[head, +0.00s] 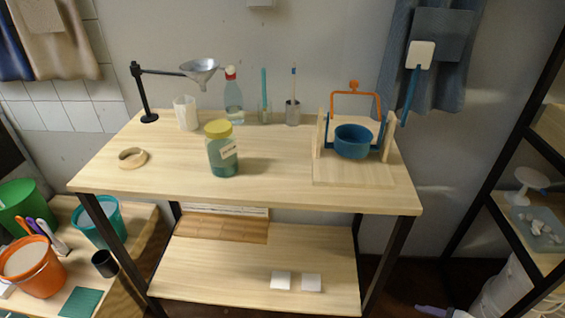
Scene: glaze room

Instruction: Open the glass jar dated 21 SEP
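A glass jar (222,158) with teal contents stands upright on the wooden table (270,190), left of the middle and near the front. Its yellow lid (218,129) is on top. A pale label (229,151) is on its right front side; the writing is too small to read, so I cannot tell the date. Neither of my grippers shows in the head view.
A wooden ring (133,158) lies left of the jar. Behind it stand a white cup (186,113), a spray bottle (233,103) and a funnel (199,70) on a black stand. A blue pot (352,141) hangs in a wooden frame at right. The table's front middle is clear.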

